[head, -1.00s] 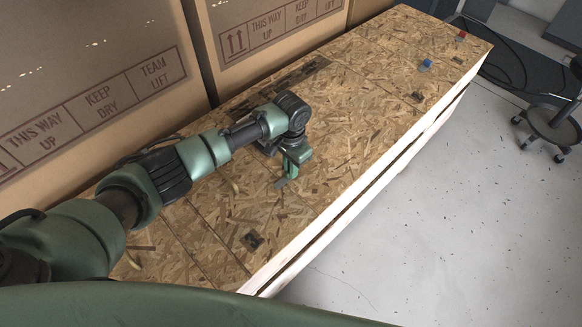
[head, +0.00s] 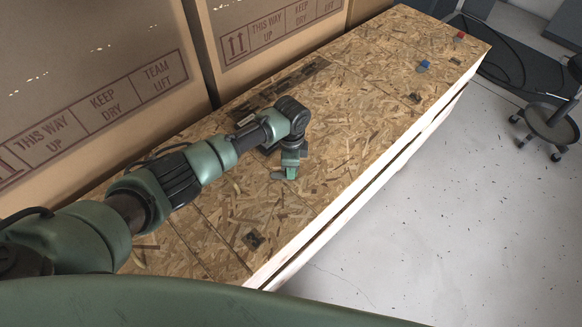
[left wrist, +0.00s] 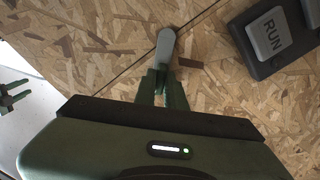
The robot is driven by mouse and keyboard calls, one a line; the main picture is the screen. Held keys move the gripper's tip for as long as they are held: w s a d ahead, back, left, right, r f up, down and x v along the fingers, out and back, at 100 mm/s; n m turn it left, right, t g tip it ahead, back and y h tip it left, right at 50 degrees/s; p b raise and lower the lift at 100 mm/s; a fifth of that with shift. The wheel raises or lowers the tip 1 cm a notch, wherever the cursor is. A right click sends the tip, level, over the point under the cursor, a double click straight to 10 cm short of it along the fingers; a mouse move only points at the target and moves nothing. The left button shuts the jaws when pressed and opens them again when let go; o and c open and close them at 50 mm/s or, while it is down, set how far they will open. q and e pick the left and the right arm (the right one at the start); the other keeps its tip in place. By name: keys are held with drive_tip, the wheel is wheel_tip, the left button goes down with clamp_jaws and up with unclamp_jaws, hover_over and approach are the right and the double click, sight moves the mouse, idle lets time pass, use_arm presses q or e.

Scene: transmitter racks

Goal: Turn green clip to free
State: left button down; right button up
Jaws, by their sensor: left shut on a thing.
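The green clip (left wrist: 166,45) shows in the left wrist view as a grey-green, rounded paddle lying over the board. Its near end is hidden between my left fingers. My left gripper (left wrist: 162,85) is shut on it. In the head view my left gripper (head: 291,160) is low over the near half of the wooden bench, with a small green part of the clip (head: 284,175) at its tip. My right gripper (left wrist: 14,92) shows small at the left edge of the left wrist view, its prongs apart, with nothing seen between them.
A grey RUN block (left wrist: 271,39) on a dark base is close right of the clip. A blue piece (head: 424,66) and a red piece (head: 460,35) are on the far bench top (head: 350,125). Cardboard boxes (head: 100,80) line the bench's left side.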

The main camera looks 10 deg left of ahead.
use_arm(q)
drive_tip(key=m, duration=0.4)
drive_tip(key=shift+m, duration=2.2)
drive_tip(key=shift+w+r+m, duration=0.1)
drive_tip(key=shift+m, duration=0.2)
drive_tip(key=c, duration=1.5)
unclamp_jaws()
wheel_tip(320, 180, up, 8)
drive_tip(key=shift+f, duration=0.15)
drive_tip(key=shift+f, duration=0.1)
